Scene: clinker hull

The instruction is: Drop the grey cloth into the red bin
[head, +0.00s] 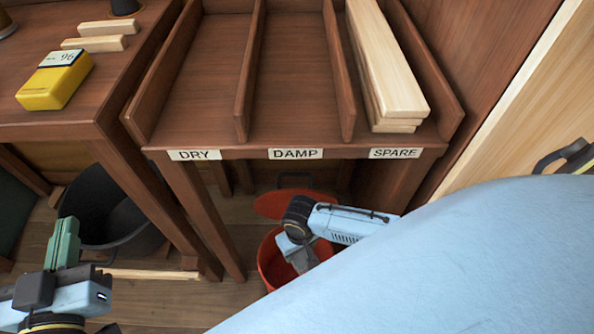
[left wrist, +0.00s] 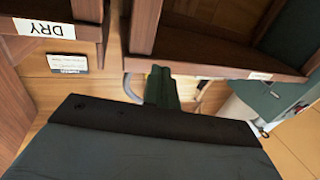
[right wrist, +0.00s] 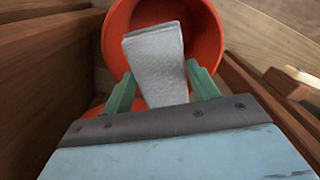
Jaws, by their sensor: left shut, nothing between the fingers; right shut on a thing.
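The grey cloth (right wrist: 155,62) hangs from my right gripper (right wrist: 163,92), between its two green fingers in the right wrist view. My right gripper is shut on it, over the open mouth of the red bin (right wrist: 122,28). In the head view the red bin (head: 268,262) stands on the floor below the rack, with its red lid (head: 275,205) raised behind it. My right arm partly covers the bin there, and the cloth's lower end shows little. My left gripper (head: 66,240) is shut and empty at the lower left, and its green fingers (left wrist: 162,88) show in the left wrist view.
A rack with slots labelled DRY (head: 194,155), DAMP (head: 295,154) and SPARE (head: 395,153) stands above the bin. Pale planks (head: 390,70) lie in the SPARE slot. A black bin (head: 100,205) stands left. A yellow meter (head: 55,85) lies on the bench (head: 110,70).

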